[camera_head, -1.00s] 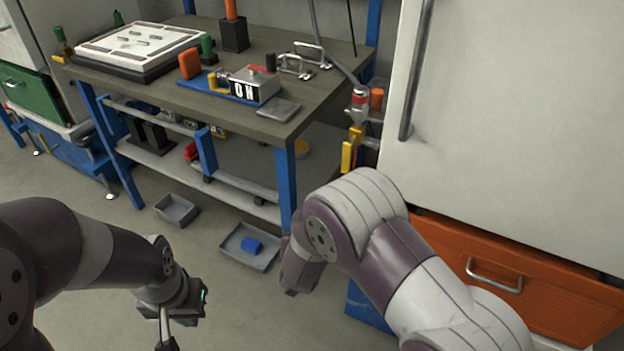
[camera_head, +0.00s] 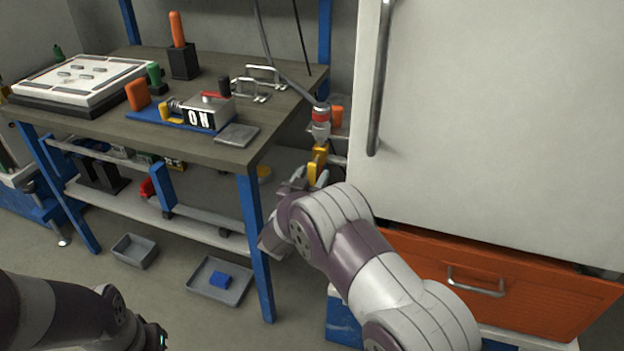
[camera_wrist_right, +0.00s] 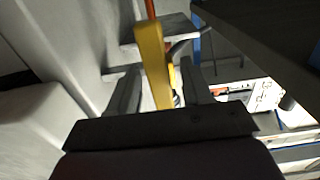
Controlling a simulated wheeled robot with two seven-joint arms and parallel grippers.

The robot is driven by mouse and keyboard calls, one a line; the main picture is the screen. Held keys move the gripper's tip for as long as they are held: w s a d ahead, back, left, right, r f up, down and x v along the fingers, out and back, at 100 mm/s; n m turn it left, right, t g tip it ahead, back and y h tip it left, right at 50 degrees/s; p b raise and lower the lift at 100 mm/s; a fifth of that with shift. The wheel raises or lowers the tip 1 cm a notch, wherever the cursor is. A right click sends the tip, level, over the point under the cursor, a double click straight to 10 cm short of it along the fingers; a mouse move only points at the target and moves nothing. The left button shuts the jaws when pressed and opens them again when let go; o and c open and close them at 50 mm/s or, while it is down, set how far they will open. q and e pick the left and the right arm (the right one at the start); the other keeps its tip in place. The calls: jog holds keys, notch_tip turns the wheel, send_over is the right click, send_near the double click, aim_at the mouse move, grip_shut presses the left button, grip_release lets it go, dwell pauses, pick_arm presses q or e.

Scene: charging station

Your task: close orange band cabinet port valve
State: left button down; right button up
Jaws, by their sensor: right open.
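The yellow valve handle (camera_head: 318,163) stands roughly upright beside the white cabinet (camera_head: 480,120) with the orange drawer front (camera_head: 500,285). Above the handle is a hose fitting with a red-orange band (camera_head: 321,116). My right gripper (camera_head: 305,181) is at the handle's lower part in the head view. In the right wrist view the yellow handle (camera_wrist_right: 153,65) rises between the two spread fingers of the right gripper (camera_wrist_right: 158,80). I cannot tell whether either finger touches it. Of my left arm only the forearm and wrist show at the lower left; its fingers are out of frame.
The workbench (camera_head: 200,150) stands left of the handle, its blue leg (camera_head: 255,245) near my right wrist. A grey tray with a blue block (camera_head: 220,281) and a grey bin (camera_head: 134,251) are below. A long cabinet handle (camera_head: 379,80) is to the right.

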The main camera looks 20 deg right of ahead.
jog(key=shift+w+d, duration=0.1)
jog(key=shift+w, duration=0.05)
grip_shut()
